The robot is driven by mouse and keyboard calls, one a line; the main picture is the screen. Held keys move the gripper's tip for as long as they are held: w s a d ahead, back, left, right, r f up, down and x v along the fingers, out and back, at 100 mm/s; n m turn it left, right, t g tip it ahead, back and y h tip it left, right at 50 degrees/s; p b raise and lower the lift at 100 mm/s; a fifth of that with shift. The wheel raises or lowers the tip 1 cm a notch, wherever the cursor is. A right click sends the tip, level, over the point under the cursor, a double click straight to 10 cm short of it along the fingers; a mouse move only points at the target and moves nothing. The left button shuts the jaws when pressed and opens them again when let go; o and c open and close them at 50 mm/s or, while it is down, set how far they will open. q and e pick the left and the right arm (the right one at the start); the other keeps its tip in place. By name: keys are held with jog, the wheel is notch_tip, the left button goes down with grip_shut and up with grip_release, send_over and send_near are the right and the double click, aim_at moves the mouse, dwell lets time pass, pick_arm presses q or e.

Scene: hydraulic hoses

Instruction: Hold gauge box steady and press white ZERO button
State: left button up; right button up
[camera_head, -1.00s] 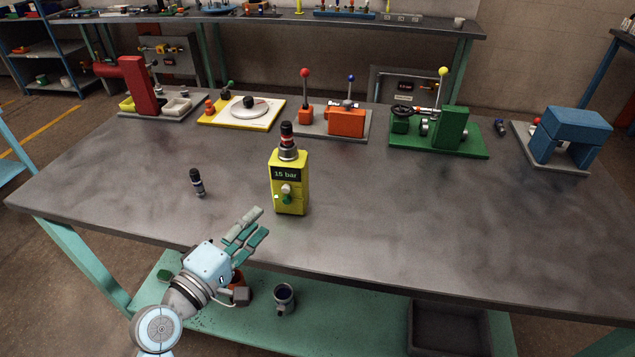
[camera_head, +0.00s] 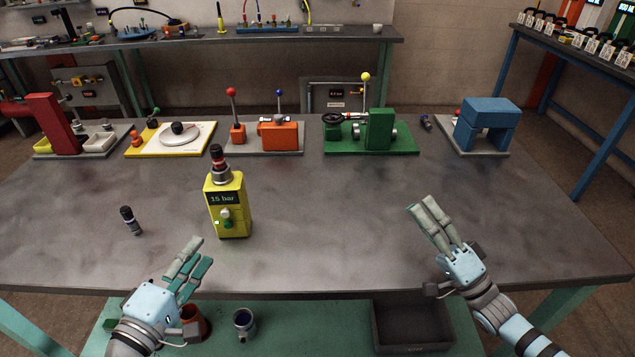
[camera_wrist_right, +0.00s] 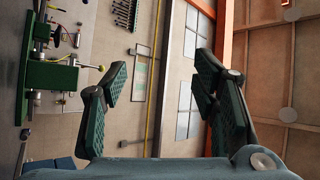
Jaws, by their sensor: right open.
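The yellow gauge box (camera_head: 240,215) stands upright on the grey table, left of the middle in the head view. Its dark display (camera_head: 223,198) reads 15 bar, and a black, red and silver fitting (camera_head: 217,165) stands on its top. A white button (camera_head: 225,213) is on its front, with a green part (camera_head: 228,224) just below. My left gripper (camera_head: 201,252) is open and empty, in front of the box and apart from it. My right gripper (camera_head: 422,207) is open and empty, well right of the box; its spread fingers also show in the right wrist view (camera_wrist_right: 160,82).
Along the back are a red stand (camera_head: 47,125), a white and yellow plate (camera_head: 170,140), an orange unit (camera_head: 280,135), a green fixture (camera_head: 380,130) and a blue block (camera_head: 485,125). The table's middle is clear.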

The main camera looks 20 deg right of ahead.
aim_at(228, 171)
pick_arm(q)
jog(key=shift+s, duration=0.1)
pick_arm(e)
jog(key=w+a+r+n+t+y, duration=0.1)
jog(key=w+r+n, duration=0.6)
jog(key=n, duration=0.4)
jog(key=w+a+r+n+t, duration=0.2)
jog(key=w+r+n, duration=0.2)
jog(key=r+n, duration=0.6)
jog(key=a+n+g+y, duration=0.3)
jog(key=a+n+y, duration=0.2)
jog(key=n, duration=0.7)
pick_arm(q)
jog(key=shift+a, duration=0.1)
pick_arm(e)
jog(key=a+f+n+g, duration=1.15)
jog(key=a+n, duration=0.35)
jog(key=n, duration=0.6)
jog(key=shift+h, duration=0.3)
jog(key=x, duration=1.4)
jog(key=shift+w+a+f, duration=0.1)
jog(key=shift+w+f, duration=0.3)
jog(key=shift+w, duration=0.15)
jog(key=shift+c, duration=0.6)
